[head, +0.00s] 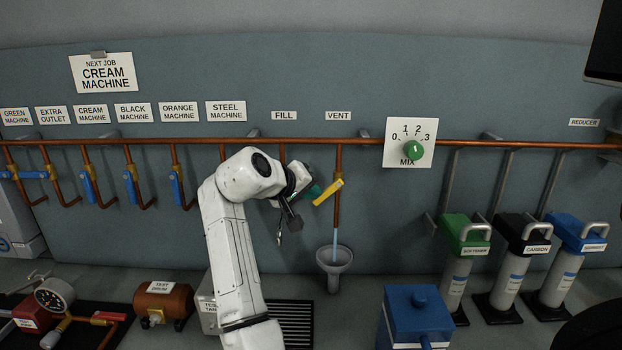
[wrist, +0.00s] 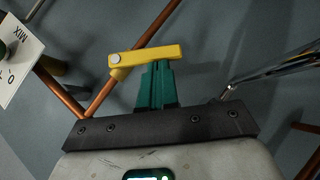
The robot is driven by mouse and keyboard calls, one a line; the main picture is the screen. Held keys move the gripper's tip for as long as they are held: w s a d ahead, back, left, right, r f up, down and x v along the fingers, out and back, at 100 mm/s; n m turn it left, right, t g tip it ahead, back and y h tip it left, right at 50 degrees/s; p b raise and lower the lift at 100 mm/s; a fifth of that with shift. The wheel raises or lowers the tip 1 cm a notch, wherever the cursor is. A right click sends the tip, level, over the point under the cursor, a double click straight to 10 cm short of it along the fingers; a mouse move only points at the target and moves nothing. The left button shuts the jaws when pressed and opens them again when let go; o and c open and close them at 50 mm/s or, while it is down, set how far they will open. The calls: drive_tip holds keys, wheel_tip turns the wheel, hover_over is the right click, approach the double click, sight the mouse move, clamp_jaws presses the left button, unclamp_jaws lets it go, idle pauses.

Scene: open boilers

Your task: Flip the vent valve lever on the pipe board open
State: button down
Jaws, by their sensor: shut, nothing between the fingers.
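The yellow vent valve lever (head: 328,192) is on the copper vent pipe (head: 338,160) below the VENT label (head: 338,116). It slants from the pipe down to the left, neither along the pipe nor square to it. In the wrist view the lever (wrist: 150,58) lies across the picture, its pivot bolt at the left end. My gripper (head: 316,191) is shut and empty, just left of the lever. Its green fingers (wrist: 157,76) meet the lever's near edge in the wrist view; whether they touch cannot be told. A pale blue streak (head: 334,239) runs from the pipe's end into the funnel.
The grey funnel (head: 334,260) stands below the vent pipe. The MIX dial board (head: 410,143) is to the right. Other pipes with blue levers (head: 88,187) hang at left. A blue box (head: 416,312) and several canisters stand at lower right.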

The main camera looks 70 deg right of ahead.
drive_tip(key=shift+s+d+f, duration=0.1)
drive_tip(key=shift+s+f, duration=0.1)
drive_tip(key=shift+f, duration=0.7)
drive_tip(key=b+v, duration=0.1)
drive_tip(key=v, duration=0.9)
drive_tip(key=shift+w+a+b, duration=0.15)
drive_tip(key=shift+a+b, duration=0.25)
idle(0.4)
